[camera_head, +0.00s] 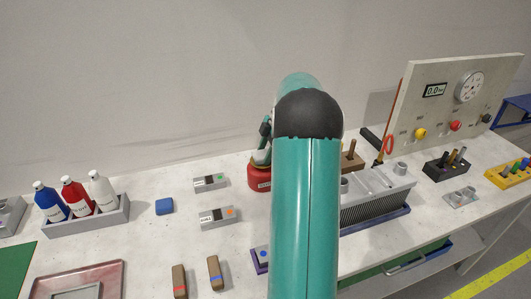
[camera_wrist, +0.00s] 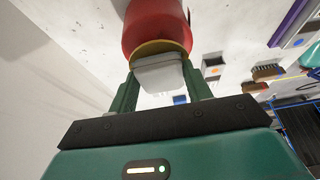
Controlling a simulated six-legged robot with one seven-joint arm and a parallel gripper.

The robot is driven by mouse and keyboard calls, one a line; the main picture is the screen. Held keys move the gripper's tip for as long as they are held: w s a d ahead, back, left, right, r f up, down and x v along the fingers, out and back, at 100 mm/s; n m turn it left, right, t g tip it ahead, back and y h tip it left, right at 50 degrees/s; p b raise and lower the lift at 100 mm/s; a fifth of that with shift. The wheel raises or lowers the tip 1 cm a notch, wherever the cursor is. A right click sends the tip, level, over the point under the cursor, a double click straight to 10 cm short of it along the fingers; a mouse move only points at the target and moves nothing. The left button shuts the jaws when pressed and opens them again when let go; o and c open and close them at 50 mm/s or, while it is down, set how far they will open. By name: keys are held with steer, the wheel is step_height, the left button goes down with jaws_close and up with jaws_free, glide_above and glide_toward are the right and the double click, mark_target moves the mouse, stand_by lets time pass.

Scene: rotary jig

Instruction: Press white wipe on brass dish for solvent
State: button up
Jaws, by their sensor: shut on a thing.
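The red solvent can (camera_head: 259,180) stands near the back of the bench in the head view, partly hidden behind my arm. In the wrist view the red can (camera_wrist: 156,22) fills the top middle, with the brass dish (camera_wrist: 160,47) as a rim on its near end. My gripper (camera_wrist: 160,82) is shut on the white wipe (camera_wrist: 159,74), a pale block between its two green fingers. The wipe's far edge lies right at the brass dish and appears to touch it. How hard it presses cannot be told. In the head view my arm hides most of the gripper.
A grey rack (camera_head: 88,222) of blue, red and white bottles stands left. A blue block (camera_head: 165,206), two grey boxes (camera_head: 217,216) and two brown brushes (camera_head: 214,272) lie nearby. Right of my arm are a finned fixture (camera_head: 378,205) and an upright gauge panel (camera_head: 446,105).

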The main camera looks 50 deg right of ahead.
steer(key=shift+r, duration=3.2)
